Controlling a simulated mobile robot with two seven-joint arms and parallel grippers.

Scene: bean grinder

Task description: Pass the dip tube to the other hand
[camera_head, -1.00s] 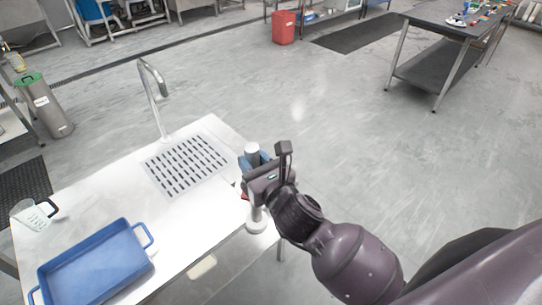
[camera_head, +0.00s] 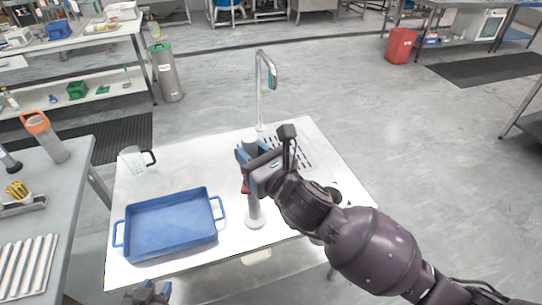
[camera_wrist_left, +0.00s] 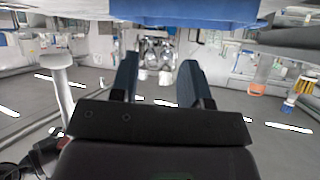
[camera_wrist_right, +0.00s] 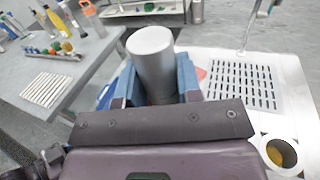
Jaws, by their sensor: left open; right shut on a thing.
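The dip tube (camera_head: 254,207) is a pale grey-white cylinder with a wide round foot, upright near the middle of the head view. My right gripper (camera_head: 249,166) is shut around its upper part. The right wrist view shows the tube's thick grey end (camera_wrist_right: 152,65) between both blue fingers. My left gripper (camera_head: 148,291) is at the bottom edge of the head view, in front of the tray, apart from the tube. In the left wrist view its fingers (camera_wrist_left: 160,82) are spread and empty; the tube (camera_wrist_left: 60,88) appears upside down at left. I cannot tell whether the foot touches the table.
A blue tray (camera_head: 127,241) sits on the white table (camera_head: 190,170), left of the tube. A clear jug (camera_head: 135,163) stands behind the tray. A faucet (camera_head: 261,92) and drain grid (camera_head: 303,153) are behind the tube. A round container (camera_wrist_right: 279,152) is at right.

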